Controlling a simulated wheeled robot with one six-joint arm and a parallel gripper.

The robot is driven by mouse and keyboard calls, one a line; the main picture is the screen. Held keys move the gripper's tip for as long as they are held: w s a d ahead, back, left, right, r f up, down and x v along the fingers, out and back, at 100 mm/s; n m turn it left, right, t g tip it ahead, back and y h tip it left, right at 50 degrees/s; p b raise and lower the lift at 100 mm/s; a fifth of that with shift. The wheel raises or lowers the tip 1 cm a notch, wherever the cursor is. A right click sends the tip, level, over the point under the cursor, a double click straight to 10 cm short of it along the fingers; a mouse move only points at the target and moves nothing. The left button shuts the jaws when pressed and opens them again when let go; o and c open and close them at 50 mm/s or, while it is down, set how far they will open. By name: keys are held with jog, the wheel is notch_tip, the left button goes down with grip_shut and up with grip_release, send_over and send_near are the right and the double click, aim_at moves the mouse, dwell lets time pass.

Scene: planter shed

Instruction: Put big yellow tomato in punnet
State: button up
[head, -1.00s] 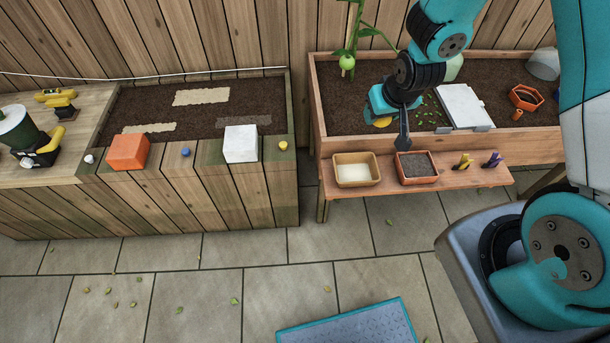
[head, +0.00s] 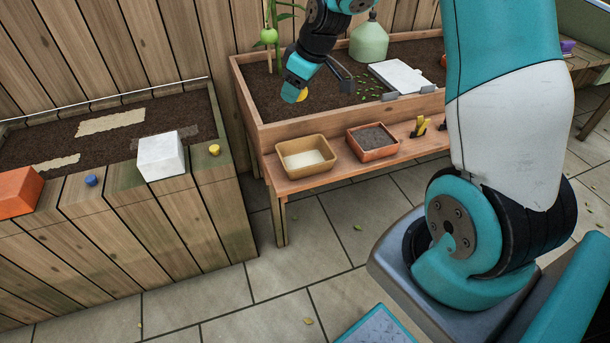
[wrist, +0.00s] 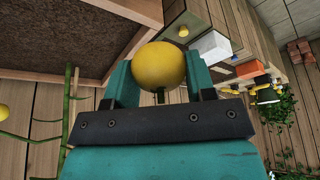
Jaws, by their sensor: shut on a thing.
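The big yellow tomato (wrist: 159,65) sits between the two teal fingers of my gripper (wrist: 158,78) in the wrist view, clamped on both sides. In the head view only a sliver of the tomato (head: 301,96) shows at the tip of my gripper (head: 294,93), over the soil near the planter's front board. A tan open container with a pale inside (head: 290,148), which looks like the punnet, stands on the wooden shelf below, in front of the gripper. No tomato shows in it.
A terracotta tray of soil (head: 373,153) stands right of the tan container on the shelf (head: 330,176). A green bottle (head: 369,43) and white board (head: 403,76) are in the planter, with a vine bearing a green fruit (head: 268,36). A white block (head: 160,158) is on the left bed.

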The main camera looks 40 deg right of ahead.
aim_at(300, 162)
jog(key=d+f+n+b, duration=0.1)
jog(key=d+f+b, duration=0.1)
jog(key=b, duration=0.1)
jog(key=shift+n+y, duration=0.3)
jog(key=shift+f+g, duration=0.1)
jog(key=shift+g, duration=0.2)
notch_tip(300, 162, down, 19)
jog(key=b, duration=0.4)
jog(key=shift+f, duration=0.15)
jog(key=shift+f, duration=0.15)
jog(key=o, duration=0.5)
